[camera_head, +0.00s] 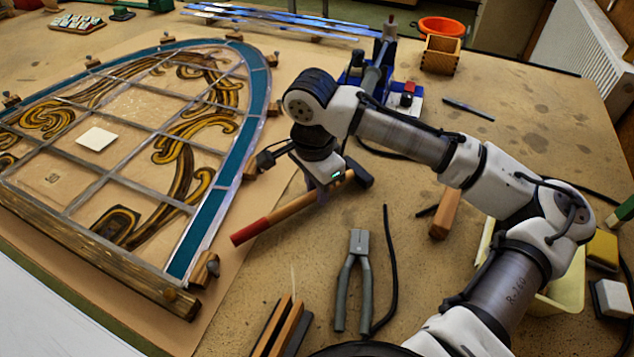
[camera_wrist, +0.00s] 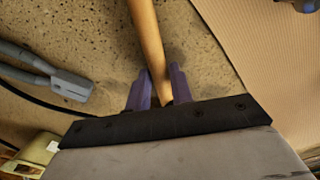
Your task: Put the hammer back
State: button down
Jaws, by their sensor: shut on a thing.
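The hammer (camera_head: 285,212) has a wooden handle with a red grip end and a dark head. In the head view it lies slantwise right of the leaded panel, red end to the lower left, head to the upper right. My gripper (camera_head: 328,187) is shut on the handle near the head. In the wrist view the pale handle (camera_wrist: 148,40) runs between the two purple fingers of my gripper (camera_wrist: 158,78). The head is out of that view. I cannot tell whether the hammer touches the bench or hangs just above it.
The leaded panel (camera_head: 130,110) fills the left. Pliers (camera_head: 353,280) and a black cable lie in front. A slotted wooden block (camera_head: 283,325) stands at the front. A yellow tray (camera_head: 565,290) is at right, partly behind my arm. A wooden box (camera_head: 440,55) stands at the back.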

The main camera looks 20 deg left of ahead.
jog(key=shift+f, duration=0.3)
jog(key=c, duration=1.1)
grip_release()
jog(key=shift+c, duration=0.2)
notch_tip(320, 180, up, 14)
jog(key=b, duration=0.1)
jog(key=shift+s+a, duration=0.2)
jog(key=shift+s, duration=0.15)
